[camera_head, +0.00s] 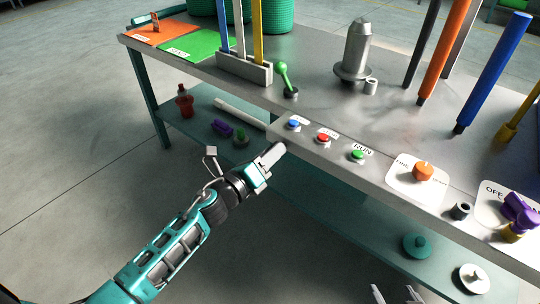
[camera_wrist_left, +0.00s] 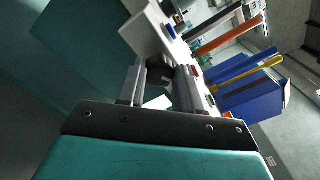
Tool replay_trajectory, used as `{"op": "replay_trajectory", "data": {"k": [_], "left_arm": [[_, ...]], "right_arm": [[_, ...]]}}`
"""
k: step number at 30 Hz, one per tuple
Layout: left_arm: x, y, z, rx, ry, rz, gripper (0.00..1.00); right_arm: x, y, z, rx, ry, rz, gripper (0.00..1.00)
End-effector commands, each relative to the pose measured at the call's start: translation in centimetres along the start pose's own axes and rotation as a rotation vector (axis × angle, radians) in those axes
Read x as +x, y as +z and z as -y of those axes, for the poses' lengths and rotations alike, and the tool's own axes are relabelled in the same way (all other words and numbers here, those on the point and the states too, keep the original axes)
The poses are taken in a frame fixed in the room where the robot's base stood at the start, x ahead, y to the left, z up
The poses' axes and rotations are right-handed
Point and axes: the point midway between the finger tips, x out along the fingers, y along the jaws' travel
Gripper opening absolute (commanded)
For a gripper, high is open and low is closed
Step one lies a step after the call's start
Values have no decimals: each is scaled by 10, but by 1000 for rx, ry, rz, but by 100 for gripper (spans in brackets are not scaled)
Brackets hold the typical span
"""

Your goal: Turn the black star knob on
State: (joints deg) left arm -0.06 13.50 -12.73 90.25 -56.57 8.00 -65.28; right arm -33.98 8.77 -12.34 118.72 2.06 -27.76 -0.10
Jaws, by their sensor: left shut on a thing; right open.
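My left gripper (camera_head: 270,160) is at the front edge of the bench, left of the blue button. In the left wrist view its two fingers are closed around a dark block-like piece, which I take to be the black star knob (camera_wrist_left: 159,71). Its star outline cannot be made out, and in the head view the gripper hides it. Which way the knob is turned cannot be told. My right gripper (camera_head: 396,295) shows only its fingertips at the bottom edge of the head view, apart and empty.
Along the bench front (camera_head: 385,183) sit a blue button (camera_head: 294,124), a red button (camera_head: 323,137), a green button (camera_head: 358,154), an orange knob (camera_head: 423,171) and a purple handle (camera_head: 519,210). A green lever (camera_head: 285,76) stands behind. A lower shelf (camera_head: 375,220) runs below.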

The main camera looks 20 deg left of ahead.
Motion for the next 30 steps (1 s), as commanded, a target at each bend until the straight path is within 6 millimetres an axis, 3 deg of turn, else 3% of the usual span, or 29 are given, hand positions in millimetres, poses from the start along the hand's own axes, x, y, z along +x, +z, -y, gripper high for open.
{"op": "replay_trajectory", "data": {"k": [15,16,23,30], "left_arm": [[0,0,-1,22,1,-2,4],[0,0,-1,22,1,-2,37],[0,0,0,20,1,-1,59],[0,0,0,18,0,-1,60]], "right_arm": [[1,-3,2,8,-2,-7,64],[1,-4,2,8,-2,-7,64],[1,-4,2,8,-2,-7,64],[1,-4,2,7,-2,-7,64]]}}
